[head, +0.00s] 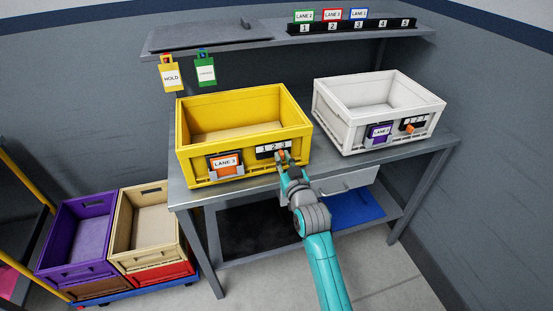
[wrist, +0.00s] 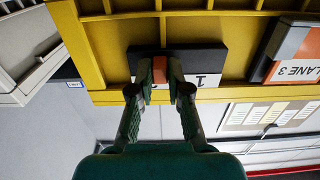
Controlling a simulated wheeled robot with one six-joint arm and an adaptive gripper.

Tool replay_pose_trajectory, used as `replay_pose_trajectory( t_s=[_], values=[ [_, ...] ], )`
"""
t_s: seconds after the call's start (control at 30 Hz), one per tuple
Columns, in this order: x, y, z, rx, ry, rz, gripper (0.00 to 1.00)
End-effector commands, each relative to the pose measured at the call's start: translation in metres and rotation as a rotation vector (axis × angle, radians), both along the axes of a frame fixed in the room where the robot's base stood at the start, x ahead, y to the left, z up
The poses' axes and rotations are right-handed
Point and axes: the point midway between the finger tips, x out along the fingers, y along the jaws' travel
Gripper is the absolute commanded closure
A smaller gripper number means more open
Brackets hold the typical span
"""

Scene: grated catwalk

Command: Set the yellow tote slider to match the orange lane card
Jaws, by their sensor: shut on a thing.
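The yellow tote (head: 196,158) stands on the bench, its front facing me. The orange lane card (head: 224,164) on its front reads LANE 3 and shows at the right edge of the upside-down wrist view (wrist: 300,42). Beside it is the black slider panel (head: 260,151) marked 1, 2, 3; it also shows in the wrist view (wrist: 208,60). My gripper (head: 283,161) is shut on the orange slider knob (wrist: 159,70). The knob is toward the 3 end of the panel; my fingers partly cover the numbers, so its exact stop is hard to tell. The 1 is clear.
A white tote (head: 332,125) stands right of the yellow one, with a purple lane card (head: 378,132) and its own orange knob (head: 409,128). A shelf (head: 250,43) with numbered cards is above. Purple and tan totes (head: 112,240) sit at lower left.

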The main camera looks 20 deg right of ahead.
Motion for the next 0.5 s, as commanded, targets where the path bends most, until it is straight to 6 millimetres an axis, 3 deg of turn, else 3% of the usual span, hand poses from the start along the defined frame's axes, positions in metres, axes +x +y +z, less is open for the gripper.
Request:
replay_pose_trajectory(
  t_s=[0.5],
  values=[
    [0.0000,-0.0089,-0.0006,0.001,0.001,0.000,0.95]
  ],
)
